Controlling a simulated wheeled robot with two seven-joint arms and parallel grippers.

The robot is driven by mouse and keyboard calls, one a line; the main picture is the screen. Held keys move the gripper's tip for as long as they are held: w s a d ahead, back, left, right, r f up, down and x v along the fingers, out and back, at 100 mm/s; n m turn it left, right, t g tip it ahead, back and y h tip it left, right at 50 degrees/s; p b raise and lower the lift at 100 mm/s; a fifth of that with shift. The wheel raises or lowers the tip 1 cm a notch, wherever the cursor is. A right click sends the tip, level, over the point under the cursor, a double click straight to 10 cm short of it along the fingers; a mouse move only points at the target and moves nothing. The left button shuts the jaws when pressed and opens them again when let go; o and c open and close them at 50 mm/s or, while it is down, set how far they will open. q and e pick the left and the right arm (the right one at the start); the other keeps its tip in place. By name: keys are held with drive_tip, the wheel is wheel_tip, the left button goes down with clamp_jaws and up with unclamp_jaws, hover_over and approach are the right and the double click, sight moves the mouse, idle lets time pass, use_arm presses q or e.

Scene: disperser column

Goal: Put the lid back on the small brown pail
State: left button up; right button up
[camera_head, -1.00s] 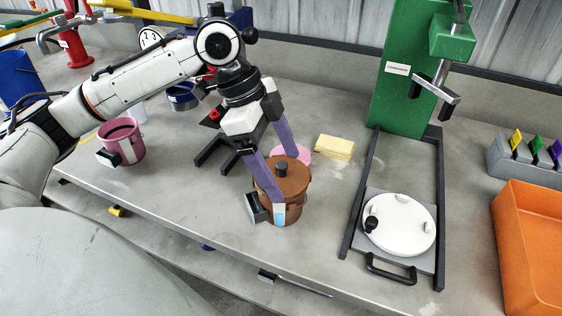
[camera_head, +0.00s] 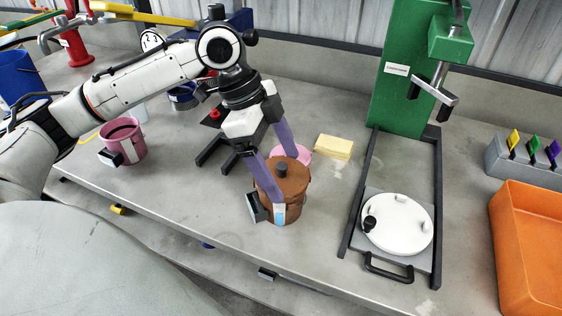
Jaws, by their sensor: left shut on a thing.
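The small brown pail (camera_head: 291,211) stands on the grey bench, with a light label and a dark block-like handle on its front left side. Its brown lid (camera_head: 294,179), with a dark knob in the middle, lies level over the pail's mouth. I see no clear gap between lid and pail, but the front finger hides part of the rim. My left gripper (camera_head: 283,178) reaches down from above, its two purple fingers shut on the lid across its edges, one at the front and one at the back. My right gripper is not in view.
A pink disc (camera_head: 304,153) lies close behind the pail, with a yellow block (camera_head: 334,147) to its right. A mauve pail (camera_head: 124,142) stands at left. The green column's base with a white round plate (camera_head: 398,228) and an orange bin (camera_head: 530,240) are at right.

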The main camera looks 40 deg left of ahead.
use_arm(q)
drive_tip(key=o, duration=1)
